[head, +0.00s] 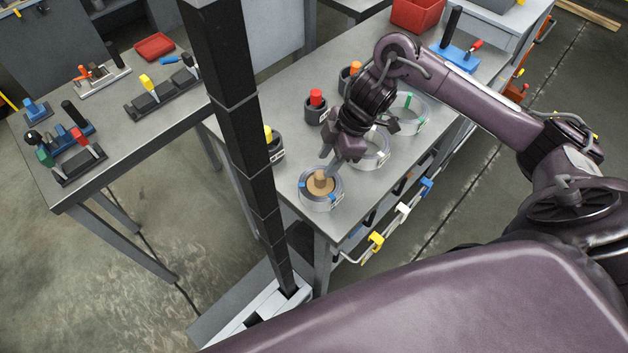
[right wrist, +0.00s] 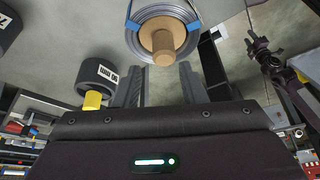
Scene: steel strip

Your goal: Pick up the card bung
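The card bung (head: 320,183) is a tan, round plug with a knob on top. It sits in the centre of a coil of steel strip (head: 309,201) with blue bands, at the near corner of the grey bench. In the right wrist view the bung (right wrist: 163,45) shows beyond the fingertips, with the coil (right wrist: 196,18) around it. My right gripper (head: 331,166) is above and just beside the bung. Its two fingers (right wrist: 161,72) are apart with nothing between them. Whether a finger touches the bung cannot be told. My left gripper is not in view.
Two more coils (head: 409,112) (head: 372,151) stand along the bench's right side. Black cylinders with a red top (head: 316,105) and a yellow top (head: 272,145) stand left of my arm. A dark post (head: 243,130) rises left of the bench. Coloured clips (head: 375,240) hang along the bench's front edge.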

